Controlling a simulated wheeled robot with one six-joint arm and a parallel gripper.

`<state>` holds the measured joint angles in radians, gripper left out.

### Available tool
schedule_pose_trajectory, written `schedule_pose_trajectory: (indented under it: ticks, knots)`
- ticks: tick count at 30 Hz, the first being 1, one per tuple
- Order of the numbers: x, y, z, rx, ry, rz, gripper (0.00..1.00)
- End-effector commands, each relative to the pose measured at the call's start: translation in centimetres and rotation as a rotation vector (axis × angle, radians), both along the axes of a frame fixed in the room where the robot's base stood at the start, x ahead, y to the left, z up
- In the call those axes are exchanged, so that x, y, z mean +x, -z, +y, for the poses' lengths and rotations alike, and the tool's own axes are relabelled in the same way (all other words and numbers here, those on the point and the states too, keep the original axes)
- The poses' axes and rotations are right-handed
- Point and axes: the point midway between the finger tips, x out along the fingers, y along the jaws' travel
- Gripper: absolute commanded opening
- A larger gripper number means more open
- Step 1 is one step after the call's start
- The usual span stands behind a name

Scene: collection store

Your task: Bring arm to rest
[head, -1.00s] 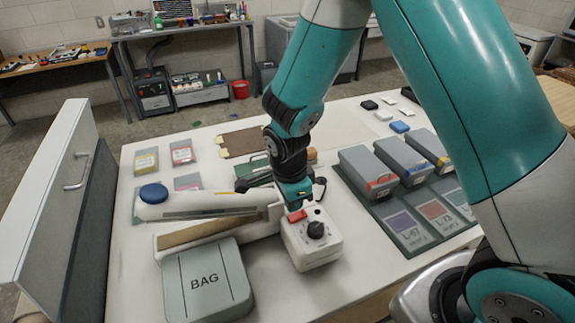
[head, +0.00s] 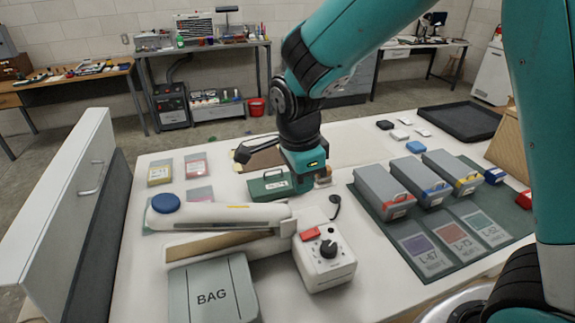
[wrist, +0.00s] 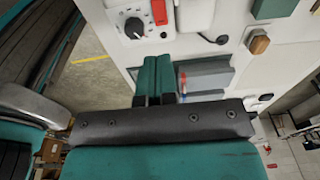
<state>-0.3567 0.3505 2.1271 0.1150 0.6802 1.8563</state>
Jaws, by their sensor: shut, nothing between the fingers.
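My teal arm reaches in from the right in the head view. My gripper (head: 305,165) hangs over the middle of the table, behind the white control box (head: 325,257) and the long white sealer arm (head: 220,213). The head view does not show its fingertips clearly. In the wrist view the two teal fingers (wrist: 154,66) lie side by side, shut and empty. The control box with its black dial also shows in the wrist view (wrist: 130,22), beyond the fingertips.
Grey bins (head: 385,192) with coloured handles stand on a dark mat at the right. A grey BAG box (head: 212,290) is at the front, and an upright white panel (head: 62,215) stands at the left. A black tray (head: 459,123) lies at the back right. Clear white tabletop (head: 352,147) shows behind the bins.

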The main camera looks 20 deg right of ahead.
Motion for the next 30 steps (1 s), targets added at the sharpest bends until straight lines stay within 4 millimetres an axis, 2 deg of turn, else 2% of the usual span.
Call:
schedule_pose_trajectory:
  ticks: [5,8,11,15,21,25,30]
  knots:
    - [-0.2,-0.2,0.0,0.007,-0.026,0.001,0.0]
    - [-1.1,-0.9,0.3,0.036,-0.154,0.006,0.0]
    - [-3.1,-2.3,0.8,0.092,-0.414,0.006,0.0]
    - [-7.3,-4.4,1.7,0.18,-0.915,-0.026,0.0]
    - [-13.5,-6.5,3.0,0.249,-1.617,-0.145,0.0]
    - [-16.5,-7.2,3.5,0.253,-1.946,-0.227,0.0]
    - [-18.4,-7.6,3.9,0.244,-2.156,-0.288,0.0]
